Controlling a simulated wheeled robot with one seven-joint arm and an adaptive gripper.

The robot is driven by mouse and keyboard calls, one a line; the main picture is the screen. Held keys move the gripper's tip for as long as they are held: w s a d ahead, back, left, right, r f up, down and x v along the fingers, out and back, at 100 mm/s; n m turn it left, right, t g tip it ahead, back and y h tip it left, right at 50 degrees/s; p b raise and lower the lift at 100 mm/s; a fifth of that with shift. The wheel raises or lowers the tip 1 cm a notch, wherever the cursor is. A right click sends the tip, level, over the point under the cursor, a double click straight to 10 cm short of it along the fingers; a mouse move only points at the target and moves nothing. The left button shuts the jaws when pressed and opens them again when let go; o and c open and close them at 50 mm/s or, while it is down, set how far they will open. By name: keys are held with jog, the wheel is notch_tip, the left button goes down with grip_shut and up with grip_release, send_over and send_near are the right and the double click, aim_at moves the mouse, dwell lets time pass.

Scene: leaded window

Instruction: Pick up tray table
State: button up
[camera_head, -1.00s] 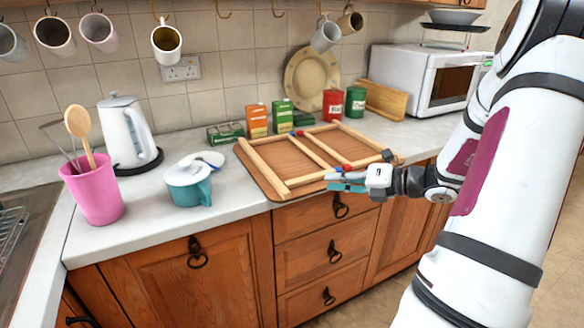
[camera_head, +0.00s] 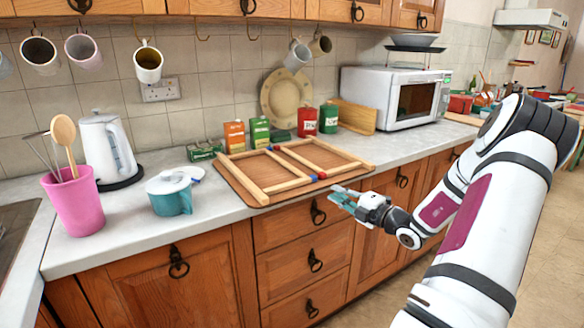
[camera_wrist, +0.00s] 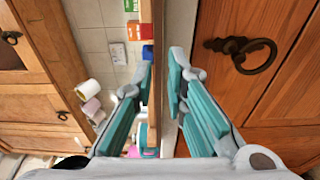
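The tray table (camera_head: 242,184) lies flat on the counter with its pale wooden legs folded on top. Small red and blue pieces sit on the legs. My gripper (camera_head: 343,198) has teal finger pads and is off the tray's front right side, by the counter's front edge. In the wrist view the fingers of my gripper (camera_wrist: 162,60) are apart with nothing held between them. The tray table (camera_wrist: 157,40) shows there edge-on as a thin brown strip beyond and between the fingers. Contact with the tray is not visible.
The teal pot (camera_head: 170,196), white kettle (camera_head: 106,150) and pink utensil holder (camera_head: 78,203) stand left of the tray. Boxes, red (camera_head: 306,122) and green canisters and a plate stand behind it. The microwave (camera_head: 400,97) is at back right. Drawer handles (camera_head: 318,212) project below the counter.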

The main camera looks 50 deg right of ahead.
aim_at(327, 186)
jog(key=shift+w+d+b, duration=0.2)
jog(key=shift+w+b, duration=0.05)
jog(key=shift+w, duration=1.15)
jog(key=shift+w+d+b, duration=0.15)
jog(key=shift+w+b, duration=0.1)
jog(key=shift+w, duration=1.1)
grip_shut()
jog(key=shift+r, duration=0.2)
